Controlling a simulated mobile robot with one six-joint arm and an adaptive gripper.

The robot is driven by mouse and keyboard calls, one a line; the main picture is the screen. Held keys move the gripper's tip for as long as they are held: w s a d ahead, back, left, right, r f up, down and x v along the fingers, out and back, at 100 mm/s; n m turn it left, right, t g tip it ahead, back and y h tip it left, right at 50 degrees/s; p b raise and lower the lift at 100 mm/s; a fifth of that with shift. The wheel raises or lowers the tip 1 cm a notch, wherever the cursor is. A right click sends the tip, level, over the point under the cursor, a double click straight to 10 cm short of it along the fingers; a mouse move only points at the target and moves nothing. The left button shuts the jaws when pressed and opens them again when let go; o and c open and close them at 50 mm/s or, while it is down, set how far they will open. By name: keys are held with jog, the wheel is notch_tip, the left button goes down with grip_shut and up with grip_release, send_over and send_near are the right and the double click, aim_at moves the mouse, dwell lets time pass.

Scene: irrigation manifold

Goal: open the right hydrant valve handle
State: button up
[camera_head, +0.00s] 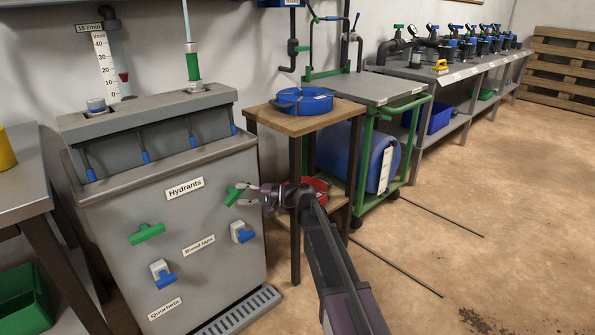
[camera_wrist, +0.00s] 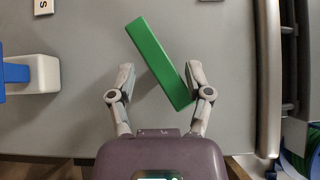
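The right hydrant valve handle is a green bar (camera_head: 234,194) on the front of the grey cabinet, right of the "Hydrants" label. In the wrist view the green bar (camera_wrist: 160,66) is tilted, from upper left to lower right. My gripper (camera_head: 251,194) is at the handle from the right. In the wrist view its fingers (camera_wrist: 159,76) are spread, with the bar's lower part between them. The bar's lower right end is at the right finger, seemingly touching it. The left finger is apart from the bar. The left hydrant handle (camera_head: 147,233) is also green and only slightly tilted.
Two blue-handled taps (camera_head: 242,232) (camera_head: 162,274) sit lower on the cabinet. A drain grate (camera_head: 238,312) lies at its foot. The floor at right is mostly open.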

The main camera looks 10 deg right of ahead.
jog(key=s+d, duration=0.2)
jog(key=d, duration=1)
jog(key=s+d+r+n+g+h+p, duration=0.1)
jog(key=s+r+h+p, duration=1)
jog(key=p, duration=2.3)
jog(key=shift+s+d+r+n+g+h, duration=0.4)
jog(key=shift+s+r+g, duration=0.5)
jog(key=shift+s+r, duration=2.2)
jog(key=shift+w+r, duration=0.65)
jog(key=shift+f, duration=0.15)
